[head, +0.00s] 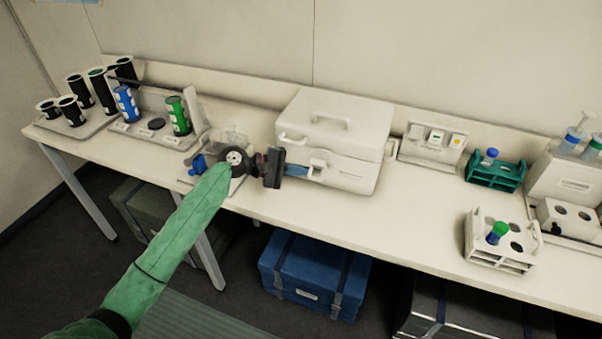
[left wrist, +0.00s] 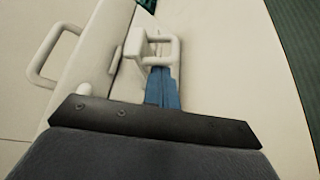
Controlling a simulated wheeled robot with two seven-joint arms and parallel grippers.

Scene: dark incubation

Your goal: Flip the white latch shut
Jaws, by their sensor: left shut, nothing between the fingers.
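A white box (head: 345,150) stands on the bench with its lid down and a handle on top. The white latch (head: 318,166) is a small loop on the box's front face, near its left end. In the left wrist view the latch (left wrist: 137,47) sticks out from the face just beyond my fingers. My left gripper (head: 302,172) has its blue fingers shut and empty, pointing right at the latch. The blue fingers (left wrist: 163,88) reach the latch's near edge; I cannot tell whether they touch it. My right gripper is in neither view.
A bottle rack (head: 130,131) and a tray of black cups (head: 90,125) stand left. A switch panel (head: 432,146), a green rack (head: 494,172) and a white tube rack (head: 500,243) stand right. The bench front between the box and white rack is clear.

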